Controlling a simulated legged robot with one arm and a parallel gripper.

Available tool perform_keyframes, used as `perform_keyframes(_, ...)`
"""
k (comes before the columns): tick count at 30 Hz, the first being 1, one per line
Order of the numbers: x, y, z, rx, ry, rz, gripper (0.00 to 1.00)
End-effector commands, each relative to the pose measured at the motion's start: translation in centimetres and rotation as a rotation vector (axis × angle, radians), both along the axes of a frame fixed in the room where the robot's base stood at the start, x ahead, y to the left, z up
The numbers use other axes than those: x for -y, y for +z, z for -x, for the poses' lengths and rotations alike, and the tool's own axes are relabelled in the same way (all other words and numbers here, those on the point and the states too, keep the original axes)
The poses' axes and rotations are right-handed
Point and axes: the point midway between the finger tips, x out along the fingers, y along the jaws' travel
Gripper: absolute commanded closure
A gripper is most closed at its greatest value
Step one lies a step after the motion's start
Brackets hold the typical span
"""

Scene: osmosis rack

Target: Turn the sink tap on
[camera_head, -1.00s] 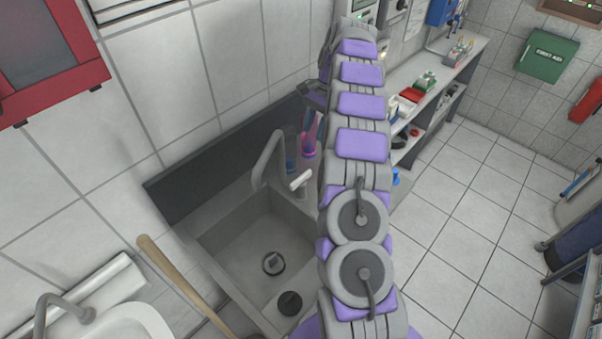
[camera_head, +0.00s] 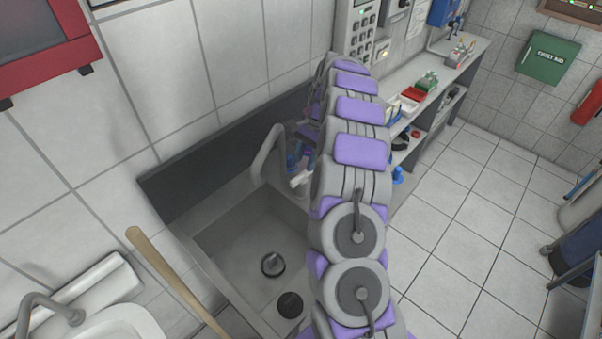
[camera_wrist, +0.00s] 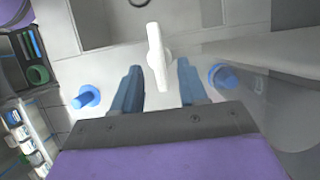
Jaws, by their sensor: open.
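The sink tap's grey curved spout (camera_head: 268,152) rises at the back of the grey sink (camera_head: 222,238) in the head view. Its white lever (camera_head: 301,179) shows just left of my arm. In the wrist view the white lever (camera_wrist: 157,58) lies ahead of and between the two blue fingers of my gripper (camera_wrist: 157,80). The fingers are apart, one on each side of the lever's near end, and no contact is visible. In the head view my arm mostly hides the gripper beside the tap.
A wooden handle (camera_head: 170,275) leans by the sink's left edge. A cluttered bench (camera_head: 425,92) runs behind. Open tiled floor (camera_head: 460,215) lies to the right.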

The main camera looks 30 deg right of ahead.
Motion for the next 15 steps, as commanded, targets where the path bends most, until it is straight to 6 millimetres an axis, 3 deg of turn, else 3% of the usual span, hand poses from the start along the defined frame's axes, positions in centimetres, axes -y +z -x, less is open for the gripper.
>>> perform_keyframes(6,-1.2,-3.2,0.5,-0.004,0.001,-0.002,0.57)
perform_keyframes(15,-2.0,-4.5,0.7,-0.001,0.0,0.001,0.57)
